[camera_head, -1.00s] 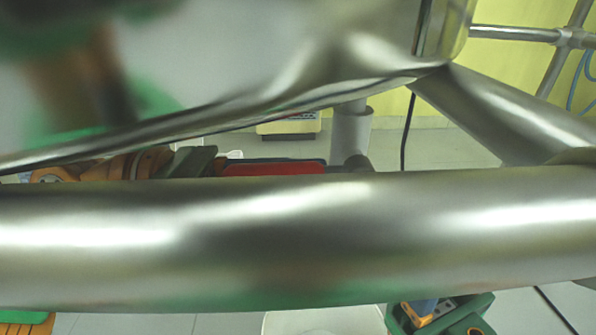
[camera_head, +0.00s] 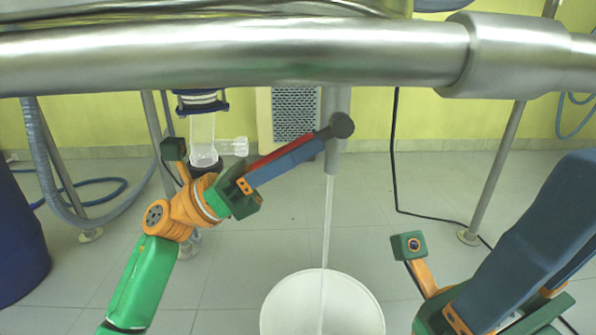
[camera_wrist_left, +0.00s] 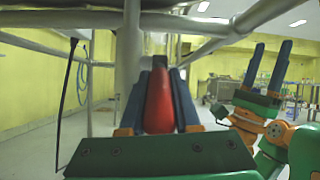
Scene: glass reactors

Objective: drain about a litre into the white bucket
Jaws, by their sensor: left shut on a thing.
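The drain valve's red handle (camera_head: 268,160) points left and slightly down from its pivot on the grey outlet pipe (camera_head: 333,158). My left gripper (camera_head: 312,143) is shut on this handle. In the left wrist view the red handle (camera_wrist_left: 159,105) lies between the two blue fingers. A thin pale stream (camera_head: 328,220) runs from the outlet down into the white bucket (camera_head: 358,300) on the floor below. The liquid level in the bucket cannot be made out. My right gripper (camera_wrist_left: 271,50) is open and empty, apart from the valve, at the right in both views.
A thick steel frame tube (camera_head: 240,55) crosses the top of the head view, above my left gripper. A glass fitting (camera_head: 204,140) hangs left of the valve. A blue drum (camera_head: 18,240) stands at the far left. A black cable (camera_head: 396,150) hangs right of the outlet.

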